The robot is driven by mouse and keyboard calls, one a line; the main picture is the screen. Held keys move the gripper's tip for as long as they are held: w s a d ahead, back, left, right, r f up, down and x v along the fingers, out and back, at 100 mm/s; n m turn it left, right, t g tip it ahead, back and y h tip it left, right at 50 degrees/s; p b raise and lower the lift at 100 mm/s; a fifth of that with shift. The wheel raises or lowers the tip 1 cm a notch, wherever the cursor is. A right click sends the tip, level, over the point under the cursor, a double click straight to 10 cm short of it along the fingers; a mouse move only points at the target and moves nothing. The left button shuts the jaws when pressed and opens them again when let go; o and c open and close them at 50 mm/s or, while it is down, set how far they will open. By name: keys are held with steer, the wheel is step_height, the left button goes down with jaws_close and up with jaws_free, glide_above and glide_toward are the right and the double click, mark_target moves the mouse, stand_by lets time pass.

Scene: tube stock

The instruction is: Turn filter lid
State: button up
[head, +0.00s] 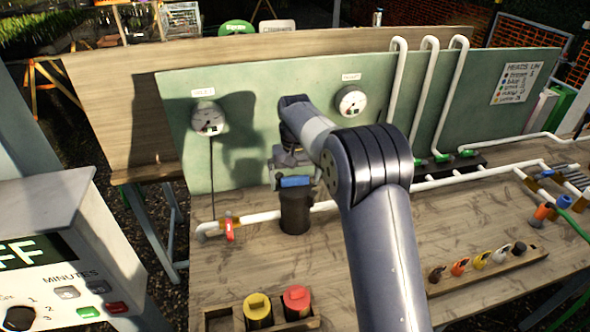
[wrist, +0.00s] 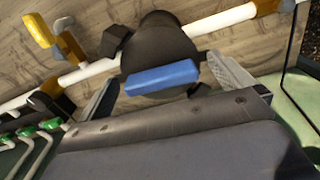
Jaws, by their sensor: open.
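The filter is a dark upright cylinder (head: 295,214) set in the white pipe line on the bench; it also shows in the wrist view (wrist: 155,40). Its lid has a blue bar handle (head: 295,182), which lies crosswise, slightly tilted, in the wrist view (wrist: 162,77). My gripper (head: 293,172) is over the lid, pointing down. Its jaws are open, with one finger near each end of the blue bar in the wrist view. I cannot tell whether the fingers touch it.
A red valve handle (head: 229,229) is on the pipe left of the filter. A green backboard (head: 240,165) with two gauges stands close behind. A wooden tray (head: 280,326) with yellow and red caps is in front. Bare bench lies between tray and pipe.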

steer(key=c, duration=0.8)
steer(key=m+p, duration=0.1)
steer(key=m, duration=0.2)
steer(key=shift+r, duration=0.1)
steer(key=shift+c, duration=0.2)
steer(key=shift+m+p, duration=0.4)
steer(key=shift+m, duration=0.5)
steer(key=m+p, duration=0.1)
steer(key=m, duration=0.2)
steer(key=shift+m, duration=0.7)
steer(key=shift+d+p, duration=0.1)
steer(key=shift+p, duration=0.2)
